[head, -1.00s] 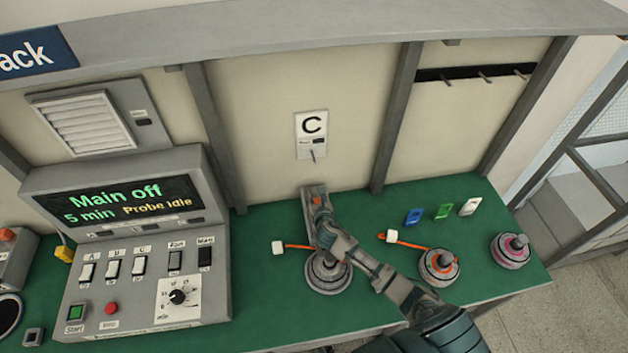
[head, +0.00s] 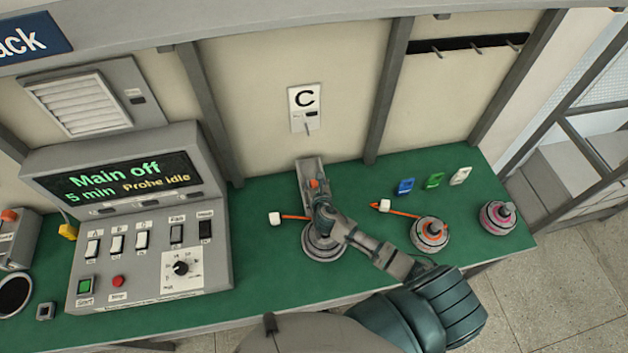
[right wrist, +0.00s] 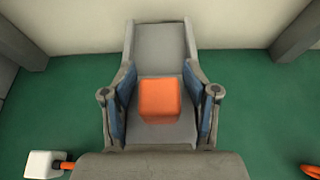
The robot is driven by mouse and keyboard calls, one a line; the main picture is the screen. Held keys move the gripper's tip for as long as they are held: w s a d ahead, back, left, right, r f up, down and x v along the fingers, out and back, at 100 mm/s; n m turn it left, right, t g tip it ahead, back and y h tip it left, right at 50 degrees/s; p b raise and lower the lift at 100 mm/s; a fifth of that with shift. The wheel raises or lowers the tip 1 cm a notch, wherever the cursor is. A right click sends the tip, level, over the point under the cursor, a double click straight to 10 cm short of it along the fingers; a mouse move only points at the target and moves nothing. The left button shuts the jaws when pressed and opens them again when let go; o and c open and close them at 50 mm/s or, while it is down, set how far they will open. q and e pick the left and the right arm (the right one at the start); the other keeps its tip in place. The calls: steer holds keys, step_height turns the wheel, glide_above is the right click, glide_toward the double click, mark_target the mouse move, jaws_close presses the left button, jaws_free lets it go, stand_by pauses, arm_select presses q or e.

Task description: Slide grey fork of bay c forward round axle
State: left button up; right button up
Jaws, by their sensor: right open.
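Below the C sign (head: 305,103), a grey slide piece (head: 310,168), which looks like bay C's fork, lies on the green bench with an orange block (head: 315,184) on it. The grey hub motor (head: 322,252) is at its near end, partly hidden under my right arm. My right gripper (head: 318,190) is open at the orange block. In the right wrist view the orange block (right wrist: 160,100) stands between the two blue-padded fingers, with gaps on both sides. The axle and the fork's near end are hidden. My left gripper is out of view.
A white plug (head: 274,219) on an orange lead lies left of the motor. To the right are an orange-marked motor (head: 430,233), a pink one (head: 497,217) and blue, green and white tags. A control console (head: 150,240) stands left. The bench front is clear.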

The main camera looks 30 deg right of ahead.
steer(key=shift+r, duration=0.1)
steer(key=v, duration=1.1)
steer(key=shift+s+a, duration=0.1)
steer(key=shift+s, duration=0.3)
